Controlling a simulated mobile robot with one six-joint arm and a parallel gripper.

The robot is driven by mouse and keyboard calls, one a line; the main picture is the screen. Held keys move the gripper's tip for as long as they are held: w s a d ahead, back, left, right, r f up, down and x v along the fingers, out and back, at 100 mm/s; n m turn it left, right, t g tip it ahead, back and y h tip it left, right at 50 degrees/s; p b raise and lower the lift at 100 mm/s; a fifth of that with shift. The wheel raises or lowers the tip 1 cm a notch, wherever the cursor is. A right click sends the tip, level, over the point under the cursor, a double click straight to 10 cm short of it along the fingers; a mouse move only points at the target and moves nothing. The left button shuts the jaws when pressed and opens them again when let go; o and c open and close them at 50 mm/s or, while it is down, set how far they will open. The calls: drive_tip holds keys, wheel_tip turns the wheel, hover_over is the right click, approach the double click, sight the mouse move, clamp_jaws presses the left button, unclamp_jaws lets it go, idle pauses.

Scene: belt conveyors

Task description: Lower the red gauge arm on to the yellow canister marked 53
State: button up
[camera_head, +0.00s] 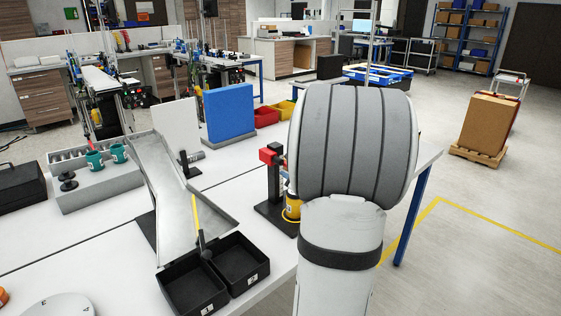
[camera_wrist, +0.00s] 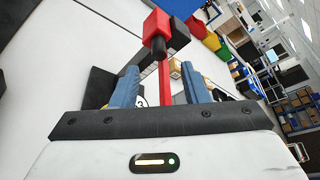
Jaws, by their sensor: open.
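The red gauge arm (camera_head: 271,154) sits on a stand with a black base (camera_head: 276,217) near the table's right edge. In the wrist view its red block (camera_wrist: 158,24) with a dark tip is beyond my fingers. The yellow canister (camera_head: 292,209) stands on the base, mostly hidden by my arm; its number is not readable there. The wrist view shows a white label with a partial "3" (camera_wrist: 140,102) behind my left finger. My gripper (camera_wrist: 160,70) is open, its blue fingers apart with the red stand parts seen between and beyond them. I cannot tell if they touch anything.
A metal chute (camera_head: 168,190) leads to two black bins (camera_head: 240,259) left of the stand. A blue panel (camera_head: 229,113) stands behind, with red and yellow bins (camera_head: 265,117) beyond. A grey rack (camera_head: 95,187) holds green cups.

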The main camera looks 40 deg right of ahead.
sight(281, 162)
drive_tip(key=p+x, duration=0.1)
drive_tip(key=x, duration=0.5)
drive_tip(key=shift+w, duration=0.2)
clamp_jaws()
idle(0.4)
